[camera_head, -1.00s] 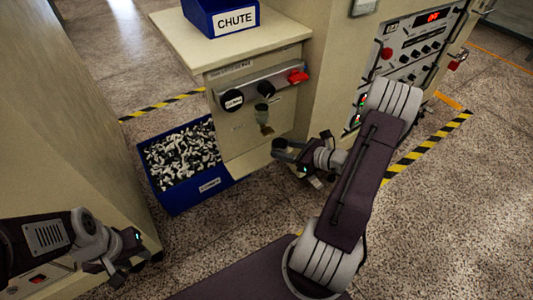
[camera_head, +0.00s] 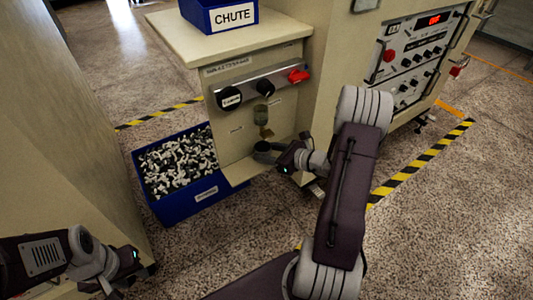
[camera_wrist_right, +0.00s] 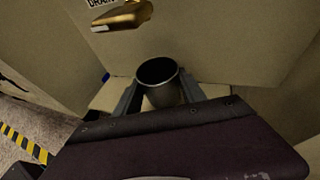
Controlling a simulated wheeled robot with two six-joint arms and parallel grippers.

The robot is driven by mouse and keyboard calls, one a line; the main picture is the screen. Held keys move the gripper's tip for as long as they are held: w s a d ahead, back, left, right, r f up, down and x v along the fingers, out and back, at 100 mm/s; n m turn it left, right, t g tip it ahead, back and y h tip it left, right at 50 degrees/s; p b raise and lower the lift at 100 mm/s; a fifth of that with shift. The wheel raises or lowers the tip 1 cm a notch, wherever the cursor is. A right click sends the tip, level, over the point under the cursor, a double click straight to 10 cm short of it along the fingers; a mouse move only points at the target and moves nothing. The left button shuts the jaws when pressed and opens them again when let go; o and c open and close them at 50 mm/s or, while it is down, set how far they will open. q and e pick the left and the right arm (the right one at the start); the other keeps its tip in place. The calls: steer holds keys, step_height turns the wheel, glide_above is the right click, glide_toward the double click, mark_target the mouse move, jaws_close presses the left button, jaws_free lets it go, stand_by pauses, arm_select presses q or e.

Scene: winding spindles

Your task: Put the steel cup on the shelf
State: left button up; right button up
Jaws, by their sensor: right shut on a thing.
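My right gripper (camera_head: 274,155) is shut on the steel cup (camera_head: 262,147), in front of the beige cabinet and just below its brass drain spout (camera_head: 266,132). In the right wrist view the cup (camera_wrist_right: 158,72) stands upright between the two fingers, its round dark opening facing up. The spout (camera_wrist_right: 122,17) is above and left of it there. A pale ledge, seemingly the shelf (camera_head: 240,176), juts out low on the cabinet; it also shows beneath the cup (camera_wrist_right: 108,95). I cannot tell whether the cup touches it. My left gripper (camera_head: 128,278) hangs at the lower left, its fingers unclear.
A blue bin (camera_head: 182,207) full of small black and white pieces stands on the floor left of the cabinet. A blue CHUTE box (camera_head: 222,18) sits on the cabinet top. Dials and a red knob (camera_head: 298,76) line the cabinet front. A control panel (camera_head: 420,55) stands right.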

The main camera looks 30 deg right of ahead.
steer(key=o, duration=1.4)
steer(key=shift+f, duration=0.1)
